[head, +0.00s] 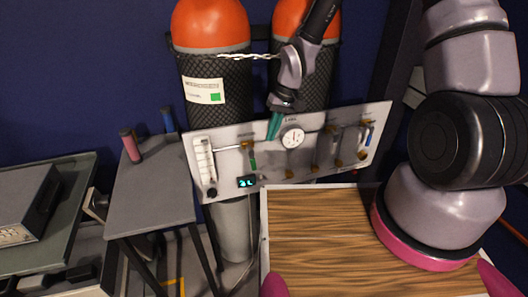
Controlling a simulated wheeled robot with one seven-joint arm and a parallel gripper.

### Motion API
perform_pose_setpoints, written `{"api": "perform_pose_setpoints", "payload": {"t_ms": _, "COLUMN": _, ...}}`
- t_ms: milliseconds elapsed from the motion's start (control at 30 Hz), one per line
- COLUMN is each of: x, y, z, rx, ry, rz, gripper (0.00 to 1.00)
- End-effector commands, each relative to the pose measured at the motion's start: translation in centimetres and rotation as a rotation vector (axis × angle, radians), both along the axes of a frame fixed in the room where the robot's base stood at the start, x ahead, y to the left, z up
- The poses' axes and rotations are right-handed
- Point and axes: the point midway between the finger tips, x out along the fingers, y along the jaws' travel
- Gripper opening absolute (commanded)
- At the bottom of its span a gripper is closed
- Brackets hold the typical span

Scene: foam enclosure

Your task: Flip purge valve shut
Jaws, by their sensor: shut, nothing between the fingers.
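A pale valve panel (225,138) stands in front of two gas cylinders. A valve with a green handle (253,163) hangs below a brass fitting, left of the round gauge (293,138). The labels are too small to read, so I cannot tell which one is the purge valve. My gripper (273,128) has teal fingers, shut and empty. It points down at the panel's upper edge, just left of the gauge and above right of the green handle.
Orange-topped cylinders (209,25) stand behind the panel, with a twisted white cord across them. A small grey table (150,195) at left holds a red (130,146) and a blue cylinder (168,120). A flowmeter (204,165) and lit display (247,182) are on the panel.

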Motion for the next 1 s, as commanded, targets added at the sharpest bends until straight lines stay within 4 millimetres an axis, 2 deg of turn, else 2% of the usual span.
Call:
{"api": "perform_pose_setpoints", "payload": {"t_ms": 233, "x": -0.1, "y": 0.3, "z": -1.3, "rx": 0.030, "ry": 0.007, "rz": 0.002, "gripper": 0.00}}
{"api": "perform_pose_setpoints", "payload": {"t_ms": 500, "x": -0.6, "y": 1.8, "z": -5.9, "rx": 0.029, "ry": 0.008, "rz": 0.003, "gripper": 0.00}}
{"api": "perform_pose_setpoints", "payload": {"t_ms": 700, "x": -0.8, "y": 2.7, "z": -8.6, "rx": 0.029, "ry": 0.007, "rz": 0.001, "gripper": 0.00}}
{"api": "perform_pose_setpoints", "payload": {"t_ms": 1000, "x": -0.8, "y": 3.0, "z": -9.5, "rx": 0.030, "ry": 0.003, "rz": 0.000, "gripper": 0.00}}
